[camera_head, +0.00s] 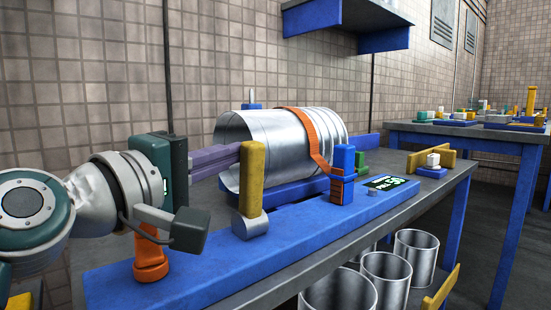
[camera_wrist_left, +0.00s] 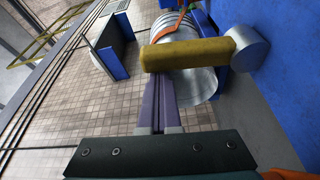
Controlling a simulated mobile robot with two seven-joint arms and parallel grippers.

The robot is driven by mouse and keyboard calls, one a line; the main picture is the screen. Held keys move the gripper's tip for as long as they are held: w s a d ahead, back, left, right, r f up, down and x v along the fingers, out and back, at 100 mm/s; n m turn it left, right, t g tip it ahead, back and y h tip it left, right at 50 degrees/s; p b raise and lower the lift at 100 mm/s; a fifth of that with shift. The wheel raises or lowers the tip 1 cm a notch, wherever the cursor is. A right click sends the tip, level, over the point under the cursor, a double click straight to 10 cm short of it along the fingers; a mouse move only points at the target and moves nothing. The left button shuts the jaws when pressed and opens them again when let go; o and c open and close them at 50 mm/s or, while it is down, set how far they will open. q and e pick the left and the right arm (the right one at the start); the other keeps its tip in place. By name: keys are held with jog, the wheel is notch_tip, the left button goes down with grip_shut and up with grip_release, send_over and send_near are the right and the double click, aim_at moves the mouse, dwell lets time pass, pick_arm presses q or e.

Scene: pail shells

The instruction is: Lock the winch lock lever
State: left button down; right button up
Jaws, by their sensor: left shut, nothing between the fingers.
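The winch lock lever is most likely the yellow bar (camera_head: 252,178), which stands upright on a grey round pivot (camera_head: 250,225) at the side of the blue bench fixture (camera_head: 290,235). In the left wrist view the yellow bar (camera_wrist_left: 187,54) lies across the fingertips, with its pivot (camera_wrist_left: 250,48) at the right. My left gripper (camera_head: 234,154) is shut and empty, its purple fingers pointing at the bar's upper part from the left. In the wrist view the finger ends (camera_wrist_left: 161,80) meet the bar's edge; I cannot tell whether they touch. My right gripper is not in view.
A silver pail shell (camera_head: 260,135) with an orange strap (camera_head: 315,145) lies behind the bar. A blue post (camera_head: 342,170) and a display (camera_head: 385,182) stand to the right. Metal pails (camera_head: 385,275) sit below. A blue shelf (camera_head: 345,20) hangs above.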

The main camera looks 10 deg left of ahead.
aim_at(248, 161)
pick_arm(q)
jog(key=shift+s+d+f+m+b, duration=0.25)
jog(key=shift+s+d+m+b, duration=0.15)
jog(key=shift+d+m, duration=0.25)
jog(key=shift+s+d+f+m+t+h+b, duration=0.1)
jog(key=shift+s+d+m+t+h+b, duration=0.4)
jog(key=shift+m, duration=0.55)
jog(key=m+b, duration=0.1)
jog(key=s+d+m, duration=0.1)
jog(key=m, duration=0.1)
jog(key=shift+s+d+f+h+b, duration=0.1)
jog(key=shift+d+f+h+b, duration=0.2)
jog(key=shift+f+b, duration=0.1)
jog(key=shift+s+d+f+m+h+b, duration=0.25)
jog(key=shift+s+d+m+h+b, duration=0.15)
jog(key=shift+m, duration=0.55)
jog(key=shift+s+d+f+m+h+b, duration=0.25)
jog(key=shift+d+m+h+b, duration=0.2)
jog(key=shift+m, duration=0.5)
jog(key=shift+f, duration=0.1)
